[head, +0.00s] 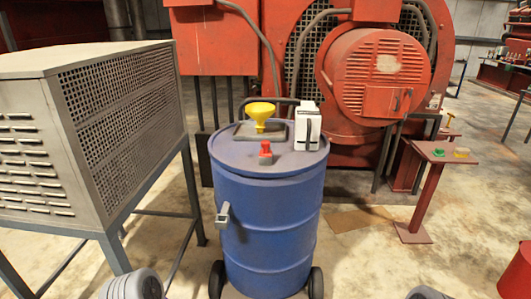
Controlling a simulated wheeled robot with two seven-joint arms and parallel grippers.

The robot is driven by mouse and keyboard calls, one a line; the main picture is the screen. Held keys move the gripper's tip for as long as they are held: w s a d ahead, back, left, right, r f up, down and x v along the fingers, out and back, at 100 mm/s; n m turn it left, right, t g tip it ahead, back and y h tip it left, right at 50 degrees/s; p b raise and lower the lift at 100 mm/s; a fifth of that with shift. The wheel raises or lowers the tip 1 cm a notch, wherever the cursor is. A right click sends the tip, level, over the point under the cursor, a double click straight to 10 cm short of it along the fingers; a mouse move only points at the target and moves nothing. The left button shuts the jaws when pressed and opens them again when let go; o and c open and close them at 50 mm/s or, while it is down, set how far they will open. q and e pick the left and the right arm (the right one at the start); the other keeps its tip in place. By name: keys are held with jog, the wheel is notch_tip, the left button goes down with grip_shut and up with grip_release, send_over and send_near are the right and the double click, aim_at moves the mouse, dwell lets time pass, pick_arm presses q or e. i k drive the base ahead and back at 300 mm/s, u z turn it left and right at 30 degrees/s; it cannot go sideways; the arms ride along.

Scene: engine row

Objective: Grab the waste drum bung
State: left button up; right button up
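A blue waste drum (266,225) stands upright in the middle of the head view, on a base with dark wheels. A small red piece, which looks like the bung (265,150), stands upright on the near part of the drum's lid. Nothing covers it from this side. Neither of my grippers is in view. Only rounded grey parts, which look like my arms, show at the bottom edge, left and right of the drum and well apart from the bung.
A yellow funnel (260,113) and a white container (307,126) stand behind the bung on the lid. A grey bracket (223,213) sticks out of the drum's left side. A grey vented cabinet (115,120) is left, red machinery (372,75) behind, and a red stand (437,165) right.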

aim_at(264, 152)
jog(key=u, duration=2.25)
jog(key=i, duration=1.25)
jog(key=z, duration=2.85)
jog(key=i, duration=0.45)
